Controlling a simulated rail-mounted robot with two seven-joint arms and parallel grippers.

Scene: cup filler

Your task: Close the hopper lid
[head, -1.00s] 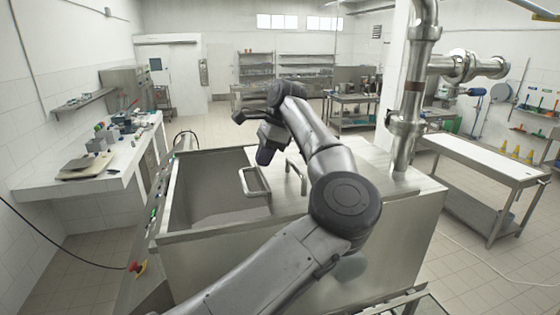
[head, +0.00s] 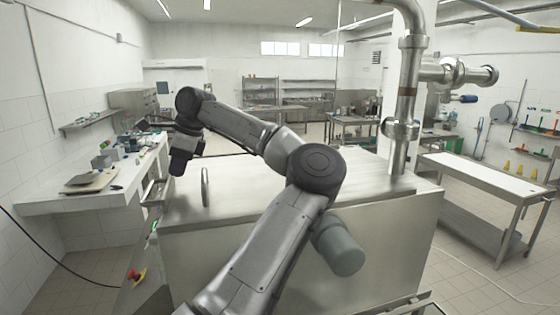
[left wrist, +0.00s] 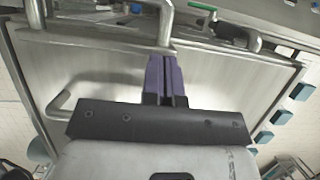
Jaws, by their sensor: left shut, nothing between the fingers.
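The hopper lid (head: 250,180) is a flat metal sheet on top of the steel hopper (head: 385,235). It lies across the top, and no opening shows in the head view. One handle (head: 205,187) stands up on the lid, and another handle (head: 154,191) is at its left end. My left gripper (head: 178,168) is over the left end, shut and empty. My right gripper is not in view.
A vertical steel pipe (head: 402,110) rises at the back right of the hopper. A white counter with boards and small items (head: 95,195) is on the left. A steel table (head: 485,170) stands to the right. A red button (head: 134,275) is at the front left.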

